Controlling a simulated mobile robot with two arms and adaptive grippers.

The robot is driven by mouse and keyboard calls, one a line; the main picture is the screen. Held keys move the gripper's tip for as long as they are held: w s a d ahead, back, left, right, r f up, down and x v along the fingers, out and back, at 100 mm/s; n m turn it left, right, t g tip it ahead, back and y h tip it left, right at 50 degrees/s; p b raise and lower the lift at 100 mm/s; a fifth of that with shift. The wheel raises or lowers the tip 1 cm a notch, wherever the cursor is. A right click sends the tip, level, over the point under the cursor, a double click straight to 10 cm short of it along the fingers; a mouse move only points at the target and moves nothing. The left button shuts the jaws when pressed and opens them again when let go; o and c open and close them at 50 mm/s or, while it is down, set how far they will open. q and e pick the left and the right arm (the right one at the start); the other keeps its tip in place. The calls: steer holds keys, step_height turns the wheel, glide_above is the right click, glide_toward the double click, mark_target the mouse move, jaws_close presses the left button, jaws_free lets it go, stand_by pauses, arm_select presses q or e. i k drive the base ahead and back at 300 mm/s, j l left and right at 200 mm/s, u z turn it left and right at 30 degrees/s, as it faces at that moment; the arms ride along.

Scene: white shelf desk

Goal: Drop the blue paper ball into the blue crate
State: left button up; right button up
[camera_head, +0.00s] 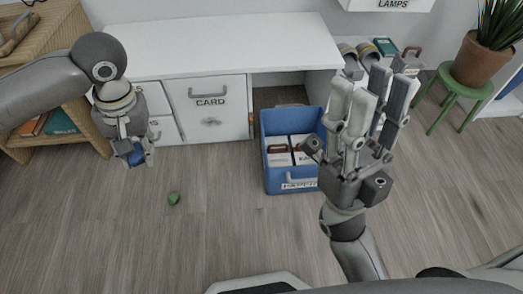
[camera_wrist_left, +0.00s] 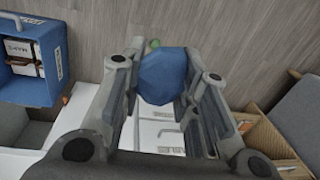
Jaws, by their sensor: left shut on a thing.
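The blue paper ball (camera_wrist_left: 166,76) is held between the fingers of my left gripper (camera_wrist_left: 165,85) in the left wrist view. In the head view the left gripper (camera_head: 136,156) hangs above the floor in front of the white desk, with the ball (camera_head: 137,158) partly hidden by its fingers. The blue crate (camera_head: 292,177) stands on the floor right of the left gripper, with books or boxes inside and a label on its front. It also shows at the left of the left wrist view (camera_wrist_left: 32,88). My right gripper (camera_head: 378,90) points up, fingers apart and empty, in front of the crate's right side.
The white desk (camera_head: 215,47) with a CARD drawer (camera_head: 209,100) stands behind. A small green object (camera_head: 174,198) lies on the floor. A wooden shelf is at the left and a potted plant (camera_head: 483,55) on a green stool at the right. Floor between left gripper and crate is clear.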

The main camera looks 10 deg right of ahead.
mark_target(293, 156)
steer(key=i+l+u, duration=0.3)
steer(key=l, duration=0.45)
steer(key=i+l+u, duration=0.1)
steer(key=l+u, duration=0.25)
steer(key=l, duration=0.4)
steer(key=l+u, duration=0.3)
steer(key=l, duration=1.4)
steer(key=i+u, duration=0.05)
